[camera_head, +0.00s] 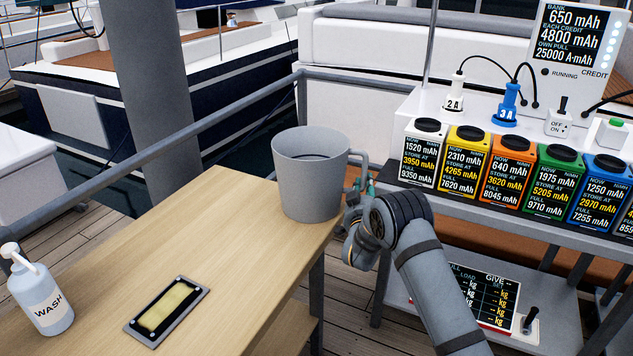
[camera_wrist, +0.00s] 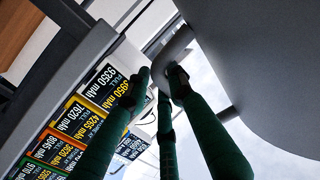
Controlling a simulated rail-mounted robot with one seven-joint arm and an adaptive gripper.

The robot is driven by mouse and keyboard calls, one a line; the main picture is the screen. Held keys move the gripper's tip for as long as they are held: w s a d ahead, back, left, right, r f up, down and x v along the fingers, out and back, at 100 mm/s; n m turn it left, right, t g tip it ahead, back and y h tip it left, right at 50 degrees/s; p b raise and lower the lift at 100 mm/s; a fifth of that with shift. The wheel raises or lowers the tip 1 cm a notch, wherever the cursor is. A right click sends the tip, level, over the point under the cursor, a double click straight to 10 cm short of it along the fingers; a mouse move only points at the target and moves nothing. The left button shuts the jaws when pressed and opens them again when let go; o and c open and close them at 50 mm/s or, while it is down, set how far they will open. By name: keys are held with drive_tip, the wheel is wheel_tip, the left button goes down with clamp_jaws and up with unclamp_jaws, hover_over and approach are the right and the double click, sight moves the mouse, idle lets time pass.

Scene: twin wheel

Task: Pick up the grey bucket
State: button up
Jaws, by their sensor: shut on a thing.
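The grey bucket (camera_head: 306,183) is upright at the far right end of the wooden table (camera_head: 215,240), with its handle (camera_head: 357,160) on the right side. I cannot tell whether its base touches the table. My gripper (camera_head: 362,186) is at the handle, to the right of the bucket, and is shut on it. In the wrist view the green fingers of my gripper (camera_wrist: 163,82) close around the lower part of the grey handle (camera_wrist: 174,48). The bucket wall (camera_wrist: 265,60) fills the upper right there. The inside bottom of the bucket is mostly hidden.
A white WASH bottle (camera_head: 43,300) and a framed yellow pad (camera_head: 166,306) are on the table. A row of coloured batteries (camera_head: 510,175) stands on a rack to the right, close to my arm. A grey rail (camera_head: 235,127) runs behind the table. The table's middle is clear.

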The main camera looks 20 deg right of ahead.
clamp_jaws()
drive_tip(key=shift+r, duration=0.15)
idle(0.4)
